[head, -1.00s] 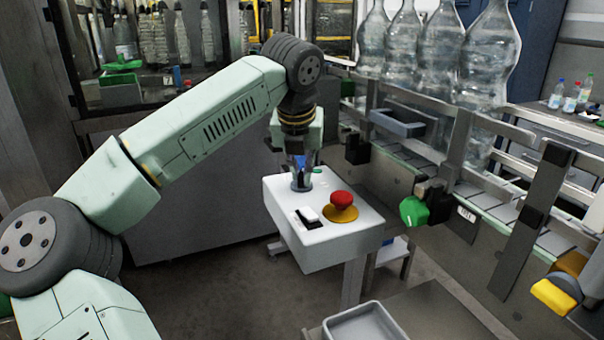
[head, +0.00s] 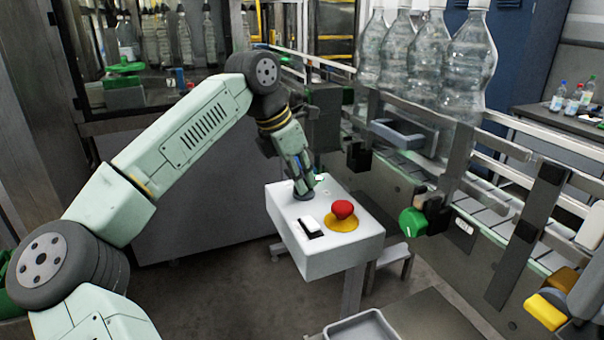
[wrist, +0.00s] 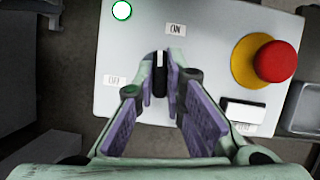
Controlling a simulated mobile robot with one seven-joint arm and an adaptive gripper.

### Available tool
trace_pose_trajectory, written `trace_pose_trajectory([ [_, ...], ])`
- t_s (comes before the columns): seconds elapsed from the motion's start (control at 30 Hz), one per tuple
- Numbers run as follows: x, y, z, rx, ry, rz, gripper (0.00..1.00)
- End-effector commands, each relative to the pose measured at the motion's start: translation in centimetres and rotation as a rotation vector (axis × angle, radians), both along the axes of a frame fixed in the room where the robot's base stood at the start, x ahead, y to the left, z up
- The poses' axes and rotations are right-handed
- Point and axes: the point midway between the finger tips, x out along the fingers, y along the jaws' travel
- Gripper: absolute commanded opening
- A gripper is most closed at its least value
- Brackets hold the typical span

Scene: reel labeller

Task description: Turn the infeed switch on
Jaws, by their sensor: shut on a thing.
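A white control box (head: 318,262) stands in front of my arm. Its top shows in the wrist view (wrist: 205,75). A black rotary switch knob (wrist: 160,72) with a white pointer line is on it, between an OFF label (wrist: 115,80) at its left and an ON label (wrist: 175,29) above. The pointer line runs up the picture, towards the ON side. My gripper (wrist: 161,84) is shut on the knob, its fingers hiding part of it. In the head view my gripper (head: 304,185) leans over the box's far left corner. A round lamp (wrist: 122,10) with a green rim looks bright white.
A red mushroom button (head: 342,209) on a yellow base sits right of the knob. A white and black rocker (head: 309,227) is nearer the front edge. A conveyor (head: 470,225) with large clear bottles (head: 470,65) runs behind, with a green knob (head: 413,222) on its side.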

Motion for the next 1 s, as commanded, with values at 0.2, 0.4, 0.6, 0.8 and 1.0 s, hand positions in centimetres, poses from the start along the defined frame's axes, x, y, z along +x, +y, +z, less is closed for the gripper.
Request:
trace_pose_trajectory([
  [0.2, 0.11, 0.03, 0.11, 0.000, -0.002, -0.101, 0.00],
  [0.4, 0.10, 0.07, 0.06, 0.000, -0.001, -0.147, 0.00],
  [0.6, 0.11, 0.07, 0.05, 0.001, -0.002, -0.159, 0.00],
  [0.8, 0.11, 0.07, 0.05, 0.001, -0.002, -0.159, 0.00],
  [1.0, 0.10, 0.07, 0.04, 0.002, -0.001, -0.159, 0.19],
])
